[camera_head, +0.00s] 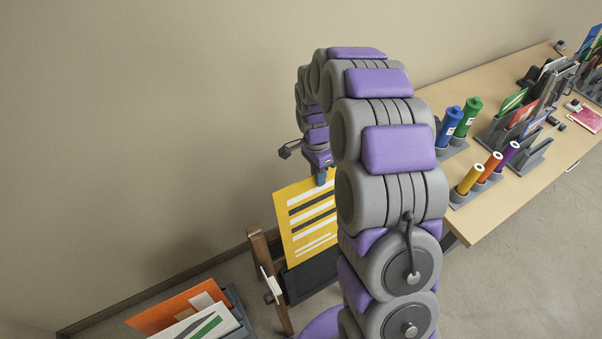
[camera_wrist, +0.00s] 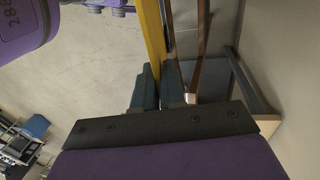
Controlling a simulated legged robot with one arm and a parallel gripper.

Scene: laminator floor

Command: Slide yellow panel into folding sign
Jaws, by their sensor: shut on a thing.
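The yellow panel (camera_head: 308,212) has white and dark stripes and stands nearly upright in the head view. My gripper (camera_head: 322,178) is shut on its upper edge. In the wrist view the yellow panel (camera_wrist: 152,35) runs up from between the dark fingers of my gripper (camera_wrist: 160,88). The folding sign (camera_head: 260,255) has a brown wooden frame and a dark lower board, just below the panel. The panel's lower edge meets or overlaps the dark board; I cannot tell whether it sits inside the frame. My arm hides the sign's right side. Brown bars of the folding sign (camera_wrist: 203,45) show beside the panel.
A grey rack with orange and white panels (camera_head: 185,312) stands on the floor at lower left. A wooden table (camera_head: 500,205) at right holds coloured tubes (camera_head: 467,180) and sign racks. The wall is close behind the sign. Grey floor lies clear in front of the table.

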